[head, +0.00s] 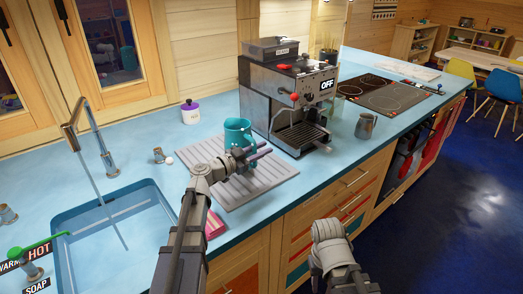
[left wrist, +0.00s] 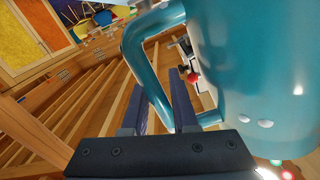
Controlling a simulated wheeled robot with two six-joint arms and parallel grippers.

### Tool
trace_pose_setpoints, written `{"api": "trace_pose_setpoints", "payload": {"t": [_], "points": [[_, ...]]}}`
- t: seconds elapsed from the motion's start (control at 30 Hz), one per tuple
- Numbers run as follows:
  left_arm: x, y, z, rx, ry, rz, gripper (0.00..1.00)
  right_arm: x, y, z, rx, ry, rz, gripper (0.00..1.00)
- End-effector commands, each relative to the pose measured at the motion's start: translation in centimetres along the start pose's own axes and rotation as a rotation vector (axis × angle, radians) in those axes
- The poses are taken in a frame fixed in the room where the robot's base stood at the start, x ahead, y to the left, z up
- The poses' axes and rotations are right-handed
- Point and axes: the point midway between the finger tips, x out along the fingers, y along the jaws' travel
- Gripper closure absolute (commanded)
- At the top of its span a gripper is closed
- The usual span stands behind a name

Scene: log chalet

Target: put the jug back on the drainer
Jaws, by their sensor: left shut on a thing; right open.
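The teal jug (head: 237,132) is upright over the back part of the grey ribbed drainer (head: 262,185) in the head view. I cannot tell whether its base touches the drainer, as my gripper covers its lower part. My left gripper (head: 257,153) is shut on the jug's handle at the jug's right side. In the left wrist view the handle (left wrist: 148,62) passes between the two dark fingers, and the jug's body (left wrist: 255,75) fills the right side. My right arm shows at the bottom of the head view, but its fingers do not show.
A coffee machine (head: 290,103) stands just right of the drainer, with a metal pitcher (head: 366,126) beyond it. A sink (head: 118,240) with a tap (head: 85,140) is at the left. Blue counter (head: 215,120) is clear around the pot.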

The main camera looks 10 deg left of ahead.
Motion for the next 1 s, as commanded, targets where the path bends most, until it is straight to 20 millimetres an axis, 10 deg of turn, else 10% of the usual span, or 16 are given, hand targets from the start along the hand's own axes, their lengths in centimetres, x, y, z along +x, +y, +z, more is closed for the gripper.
{"api": "trace_pose_setpoints", "payload": {"t": [0.87,0.9,1.0], "points": [[0.0,0.9,3.5,0.002,0.001,-0.002,1.0,3.7,-0.3,-0.2,0.0,0.0,0.0,0.56],[0.0,0.9,3.6,0.0,-0.001,-0.002,0.7,3.7,-0.4,-0.2,0.0,0.0,0.0,0.56],[0.0,0.9,3.6,0.0,-0.001,-0.001,0.59,3.7,-0.3,-0.2,0.0,0.0,0.0,0.56]]}}
